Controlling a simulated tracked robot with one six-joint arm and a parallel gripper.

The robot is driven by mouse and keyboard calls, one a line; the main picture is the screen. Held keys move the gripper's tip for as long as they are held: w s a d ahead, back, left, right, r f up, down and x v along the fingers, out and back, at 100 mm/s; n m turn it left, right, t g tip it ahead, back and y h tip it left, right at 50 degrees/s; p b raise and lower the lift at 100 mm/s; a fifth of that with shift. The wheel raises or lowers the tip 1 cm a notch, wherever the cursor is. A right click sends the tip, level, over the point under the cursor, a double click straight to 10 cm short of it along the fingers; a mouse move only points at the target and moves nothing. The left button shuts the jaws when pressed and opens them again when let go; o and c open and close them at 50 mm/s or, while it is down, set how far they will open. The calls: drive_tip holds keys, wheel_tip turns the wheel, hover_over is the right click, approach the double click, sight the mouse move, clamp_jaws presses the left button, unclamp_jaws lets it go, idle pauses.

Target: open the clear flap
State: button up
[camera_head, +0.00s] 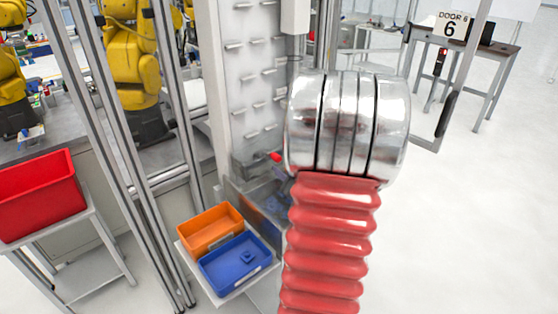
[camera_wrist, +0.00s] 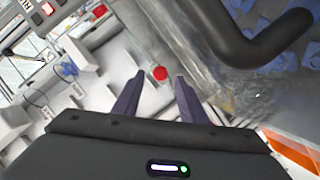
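The clear flap (camera_wrist: 205,62) is a see-through panel in the upper middle and right of the wrist view, with blue parts visible behind it. A thick black curved handle (camera_wrist: 262,45) is in front of it. In the head view, what looks like the clear panel (camera_head: 255,208) is low on the white column, partly hidden by my arm. My gripper (camera_wrist: 157,84) is open, with its two dark fingers apart and nothing between them. The handle is beyond and right of the fingers. I cannot tell the flap's angle. The gripper is hidden in the head view.
An orange bin (camera_head: 210,230) and a blue bin (camera_head: 235,263) sit on a shelf below the column. A red bin (camera_head: 40,195) is at the left. Metal posts stand left of the column. A red round knob (camera_wrist: 160,73) shows beyond my fingertips.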

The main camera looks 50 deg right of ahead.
sight(278, 160)
drive_tip(key=shift+x, duration=1.8)
drive_tip(key=shift+c, duration=0.2)
clamp_jaws()
